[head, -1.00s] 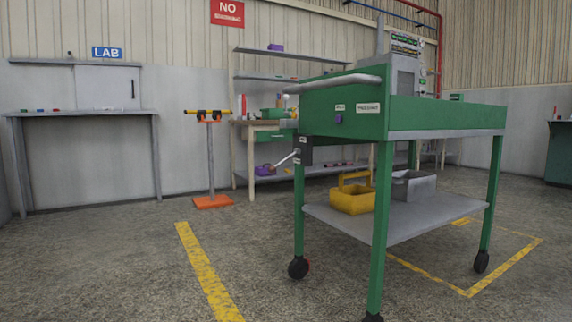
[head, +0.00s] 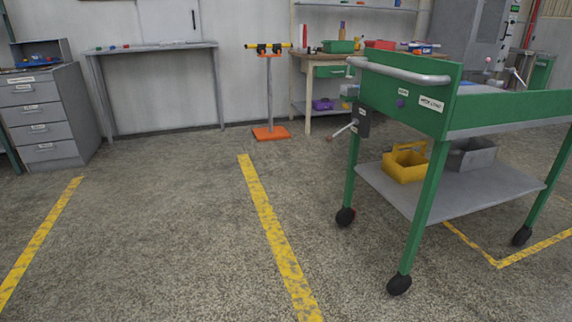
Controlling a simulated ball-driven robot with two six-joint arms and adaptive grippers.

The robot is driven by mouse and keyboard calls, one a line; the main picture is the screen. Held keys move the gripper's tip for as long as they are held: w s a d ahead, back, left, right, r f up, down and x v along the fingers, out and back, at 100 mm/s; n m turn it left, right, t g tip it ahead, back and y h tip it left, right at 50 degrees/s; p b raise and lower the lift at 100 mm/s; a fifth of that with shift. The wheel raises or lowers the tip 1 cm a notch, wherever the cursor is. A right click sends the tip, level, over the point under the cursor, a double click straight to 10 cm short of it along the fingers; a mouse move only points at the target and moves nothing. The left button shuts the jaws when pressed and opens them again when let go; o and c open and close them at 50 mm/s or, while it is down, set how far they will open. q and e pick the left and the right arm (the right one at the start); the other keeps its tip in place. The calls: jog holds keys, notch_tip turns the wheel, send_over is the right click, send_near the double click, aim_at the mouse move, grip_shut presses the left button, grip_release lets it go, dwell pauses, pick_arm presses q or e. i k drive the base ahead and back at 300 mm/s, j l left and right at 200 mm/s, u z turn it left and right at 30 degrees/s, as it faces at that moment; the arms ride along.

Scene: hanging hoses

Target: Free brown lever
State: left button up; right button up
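I cannot make out any hanging hose. Neither of my grippers is in view.
The cart stands on black wheels at the right, with a yellow tote (head: 405,168) on its lower shelf (head: 470,193). A grey drawer cabinet (head: 42,115) stands at the left. An orange-based stand (head: 271,133) is at the back. The floor at left and centre is clear.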

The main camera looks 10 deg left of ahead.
aim_at(330, 138)
jog(key=i+l, duration=0.75)
jog(key=i, duration=0.15)
jog(key=i+l, duration=0.75)
jog(key=i+u, duration=0.05)
jog(key=i, duration=0.05)
